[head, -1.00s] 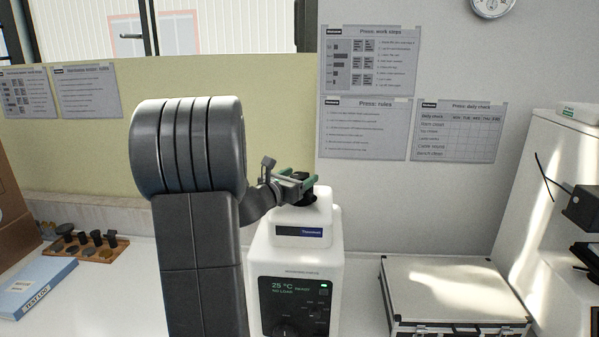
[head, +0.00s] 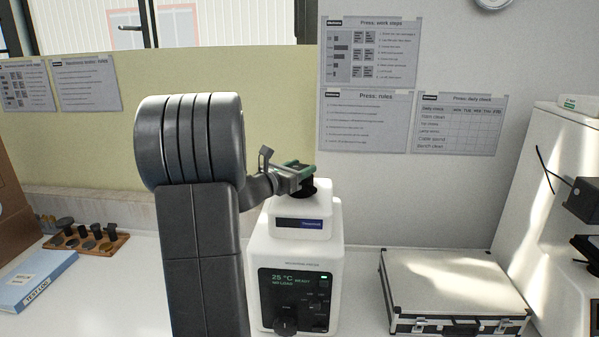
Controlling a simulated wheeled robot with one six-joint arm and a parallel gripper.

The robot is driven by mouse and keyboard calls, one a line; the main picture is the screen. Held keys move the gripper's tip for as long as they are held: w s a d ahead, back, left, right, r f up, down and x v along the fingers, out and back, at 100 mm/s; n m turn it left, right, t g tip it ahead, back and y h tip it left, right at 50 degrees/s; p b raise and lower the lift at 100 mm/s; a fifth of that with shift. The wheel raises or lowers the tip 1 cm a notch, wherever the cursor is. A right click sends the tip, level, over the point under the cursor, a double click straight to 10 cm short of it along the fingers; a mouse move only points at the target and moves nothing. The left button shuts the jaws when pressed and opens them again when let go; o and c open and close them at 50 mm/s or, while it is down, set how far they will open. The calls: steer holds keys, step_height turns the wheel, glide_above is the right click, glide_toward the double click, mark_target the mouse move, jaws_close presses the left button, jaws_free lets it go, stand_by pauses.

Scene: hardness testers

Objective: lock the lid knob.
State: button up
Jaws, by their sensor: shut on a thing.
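The white mounting press (head: 295,250) stands on the bench in the middle, with a dark front panel (head: 296,300) that reads 25 °C and a dial below. Its raised top housing carries a blue label. The black lid knob (head: 308,188) sits on top of this housing, partly hidden by the fingers. My gripper (head: 302,174), with green finger pads, is at the top of the press and shut on the lid knob. My dark arm covers the area left of the press.
A silver case (head: 455,285) lies on the bench to the right, beside a white machine (head: 560,200). At the left are a wooden rack (head: 85,243) with several dark pieces and a blue test log box (head: 35,282). Posters hang on the wall behind.

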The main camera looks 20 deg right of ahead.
steer(key=shift+g, duration=0.3)
steer(key=o, duration=1)
steer(key=b+v, duration=0.4)
steer(key=v, duration=1)
steer(key=shift+b, duration=0.35)
steer(key=shift+w+d, duration=0.1)
steer(key=shift+d, duration=0.05)
